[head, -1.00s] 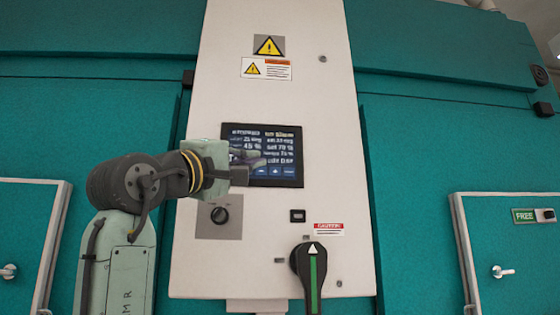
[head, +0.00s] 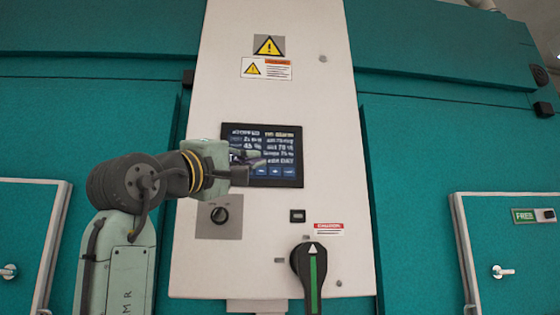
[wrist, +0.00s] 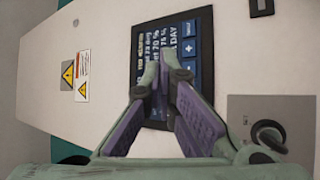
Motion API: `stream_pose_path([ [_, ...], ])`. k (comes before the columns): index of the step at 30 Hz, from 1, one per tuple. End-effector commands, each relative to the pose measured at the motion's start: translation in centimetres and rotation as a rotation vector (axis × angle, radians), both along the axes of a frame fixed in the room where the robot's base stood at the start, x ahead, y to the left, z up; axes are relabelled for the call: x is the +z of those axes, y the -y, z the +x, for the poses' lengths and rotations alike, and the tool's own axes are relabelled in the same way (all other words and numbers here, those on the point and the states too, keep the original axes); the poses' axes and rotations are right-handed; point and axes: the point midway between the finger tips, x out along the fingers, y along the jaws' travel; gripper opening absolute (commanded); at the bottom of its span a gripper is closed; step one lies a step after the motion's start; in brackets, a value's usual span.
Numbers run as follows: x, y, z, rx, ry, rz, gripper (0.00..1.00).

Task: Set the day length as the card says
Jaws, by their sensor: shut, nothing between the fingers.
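The control screen (head: 275,155) is a dark touch panel with white text and blue buttons along its bottom edge, set in a white panel. It also shows turned sideways in the wrist view (wrist: 207,62), with plus and minus buttons. My gripper (wrist: 158,80) is shut and empty, its fingertips over the screen's face beside the buttons; I cannot tell if they touch it. In the head view the fingers overlap the screen's left part and cover some text. The text is too small to read surely. No card with a day length is readable in these views.
Below the screen are a rotary knob (head: 220,215), a small black switch (head: 297,216) and a large black and green handle (head: 311,268). Warning labels (head: 266,68) sit above. Teal chamber walls with white-framed doors stand on both sides.

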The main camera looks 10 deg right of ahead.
Motion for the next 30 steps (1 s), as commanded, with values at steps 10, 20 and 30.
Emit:
stream_pose_path([
  [10,0.1,3.0,-3.7,0.0,0.002,0.001,0.0],
  [20,0.0,3.1,-3.8,0.0,-0.001,-0.001,0.0],
  [30,0.2,3.0,-0.4,0.001,-0.004,0.0,0.0],
])
